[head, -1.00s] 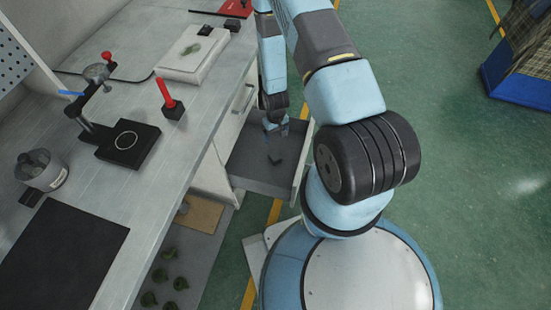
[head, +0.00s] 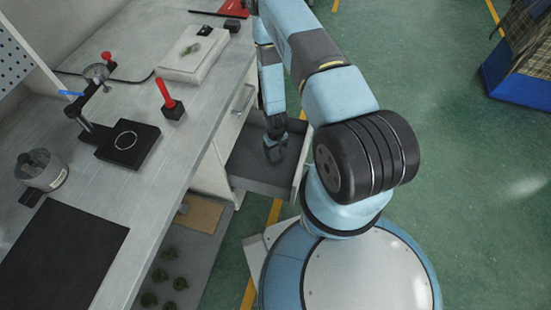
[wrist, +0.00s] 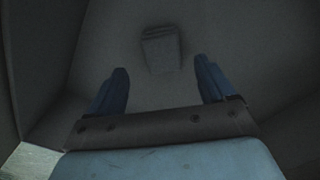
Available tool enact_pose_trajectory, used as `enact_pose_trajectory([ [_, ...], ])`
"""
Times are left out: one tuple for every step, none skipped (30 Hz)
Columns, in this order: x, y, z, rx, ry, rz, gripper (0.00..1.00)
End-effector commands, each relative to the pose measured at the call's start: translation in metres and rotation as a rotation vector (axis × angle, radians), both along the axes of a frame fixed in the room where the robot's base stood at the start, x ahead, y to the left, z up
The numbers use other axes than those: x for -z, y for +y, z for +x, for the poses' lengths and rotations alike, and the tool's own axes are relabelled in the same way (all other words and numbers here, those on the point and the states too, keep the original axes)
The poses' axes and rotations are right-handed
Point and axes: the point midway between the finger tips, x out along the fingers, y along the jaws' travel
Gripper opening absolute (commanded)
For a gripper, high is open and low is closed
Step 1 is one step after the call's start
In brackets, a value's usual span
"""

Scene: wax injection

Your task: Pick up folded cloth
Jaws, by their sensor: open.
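The folded cloth (wrist: 161,48) is a small dark grey bundle lying flat on the drawer floor, in the upper middle of the wrist view. My gripper (wrist: 160,88) is open and empty, its two blue fingers spread apart. The cloth lies just beyond the fingertips, roughly centred between them, and no contact shows. In the head view my gripper (head: 275,155) is down inside the open drawer (head: 262,185), and the cloth cannot be made out there behind it.
The drawer walls rise close around my gripper. Above stands the workbench (head: 150,195) with a white scale (head: 185,65), a red-handled tool (head: 168,98), a clamp stand (head: 128,143) and a clear cup (head: 41,170). Several dark green pieces (head: 180,284) lie on the shelf below.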

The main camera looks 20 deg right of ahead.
Motion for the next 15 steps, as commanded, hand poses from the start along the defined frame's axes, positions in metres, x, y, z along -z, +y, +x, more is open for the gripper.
enact_pose_trajectory([
  [0.004, 0.001, -0.001, 0.0, 0.001, 0.0, 0.83],
  [0.006, 0.001, -0.001, 0.0, 0.001, 0.0, 0.83],
  [0.011, 0.002, -0.001, -0.001, 0.001, 0.0, 0.83],
  [0.014, 0.002, -0.001, -0.001, 0.002, 0.001, 0.83],
  [0.018, 0.003, -0.002, -0.001, 0.002, 0.001, 0.83],
  [0.024, 0.004, -0.002, -0.001, 0.002, 0.001, 0.83],
  [0.028, 0.005, -0.001, -0.001, 0.002, 0.001, 0.83],
  [0.031, 0.005, -0.002, -0.001, 0.002, 0.001, 0.83],
  [0.036, 0.005, -0.002, -0.001, 0.002, 0.001, 0.83],
  [0.039, 0.005, -0.002, -0.001, 0.002, 0.001, 0.83],
  [0.042, 0.005, -0.001, -0.001, 0.001, 0.0, 0.83],
  [0.045, 0.005, -0.001, -0.001, 0.001, 0.0, 0.83],
  [0.047, 0.005, -0.001, -0.001, 0.001, 0.001, 0.83],
  [0.048, 0.005, -0.001, -0.001, 0.001, 0.001, 0.83],
  [0.05, 0.005, -0.001, -0.001, 0.001, 0.001, 0.83],
])
